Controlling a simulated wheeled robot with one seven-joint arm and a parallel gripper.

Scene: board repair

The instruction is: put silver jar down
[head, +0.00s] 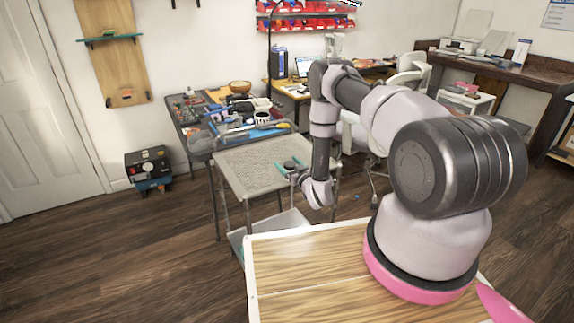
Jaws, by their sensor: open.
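A small round jar (289,164) with a dark top stands on the grey speckled top of a cart (243,168), near its right side. I take it to be the silver jar, though its silver side is too small to make out. My gripper (290,167) reaches in from the right, low over the cart top. Its teal-tipped fingers are apart, one on each side of the jar. I cannot tell whether either finger touches it.
The left part of the cart top is bare. Behind it stands a cluttered workbench (191,128) with tools and a wooden bowl (240,87). A white chair (357,132) stands behind my arm. A black box (149,169) sits on the floor at left.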

